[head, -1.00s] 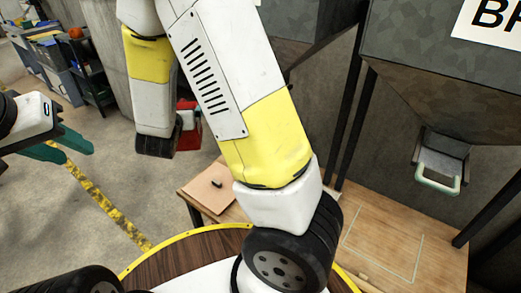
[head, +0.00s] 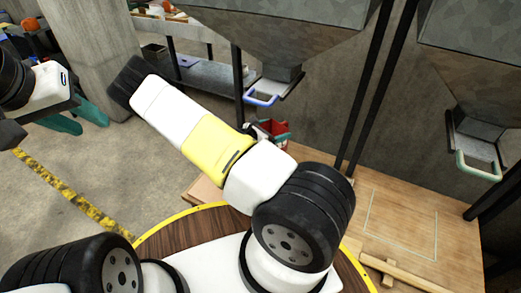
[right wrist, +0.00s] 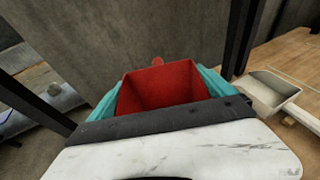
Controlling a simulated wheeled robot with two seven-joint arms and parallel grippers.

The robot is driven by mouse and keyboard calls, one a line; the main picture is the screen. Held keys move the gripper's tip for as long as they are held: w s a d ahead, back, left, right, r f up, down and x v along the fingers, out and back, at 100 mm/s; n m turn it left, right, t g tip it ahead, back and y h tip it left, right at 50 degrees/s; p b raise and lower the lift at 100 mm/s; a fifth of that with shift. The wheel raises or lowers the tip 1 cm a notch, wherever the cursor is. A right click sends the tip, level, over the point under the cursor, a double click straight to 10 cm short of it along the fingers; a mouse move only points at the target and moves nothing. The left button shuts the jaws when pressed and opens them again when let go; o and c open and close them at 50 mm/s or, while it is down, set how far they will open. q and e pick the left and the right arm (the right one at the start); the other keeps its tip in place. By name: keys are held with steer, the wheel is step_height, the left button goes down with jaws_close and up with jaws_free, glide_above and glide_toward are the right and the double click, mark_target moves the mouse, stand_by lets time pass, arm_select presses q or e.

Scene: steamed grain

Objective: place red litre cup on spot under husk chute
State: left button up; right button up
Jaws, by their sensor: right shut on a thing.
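The red litre cup (head: 268,129) is partly hidden behind my right arm in the head view. In the right wrist view the cup (right wrist: 160,86) sits between the teal fingers of my right gripper (right wrist: 160,95), its open top showing an empty-looking inside. My right gripper is shut on it and holds it off the bench. My left gripper (head: 78,118) is at the left, fingers apart and empty. One chute (head: 275,82) has a blue handle, another (head: 478,140) a green handle. No hopper label shows now, so I cannot tell which is husk. An outlined square (head: 400,222) lies below the green-handled chute.
Black posts (head: 372,90) stand between the two hoppers. The wooden bench (head: 455,255) carries a wooden strip (head: 400,272) near its front. A pale scoop-like thing (right wrist: 272,90) is right of the cup in the wrist view. A round table (head: 190,228) stands in front.

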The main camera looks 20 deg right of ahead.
mark_target(282, 131)
steer(key=d+f, duration=0.1)
steer(key=d, duration=0.1)
steer(key=shift+d+f+m+g, duration=0.3)
steer(key=shift+d+f+m, duration=0.05)
steer(key=shift+f+m, duration=0.05)
steer(key=f, duration=0.5)
steer(key=shift+s+d+f, duration=0.1)
steer(key=shift+d+f, duration=0.15)
steer(key=shift+f, duration=2.35)
steer(key=shift+f, duration=0.1)
steer(key=o, duration=1.7)
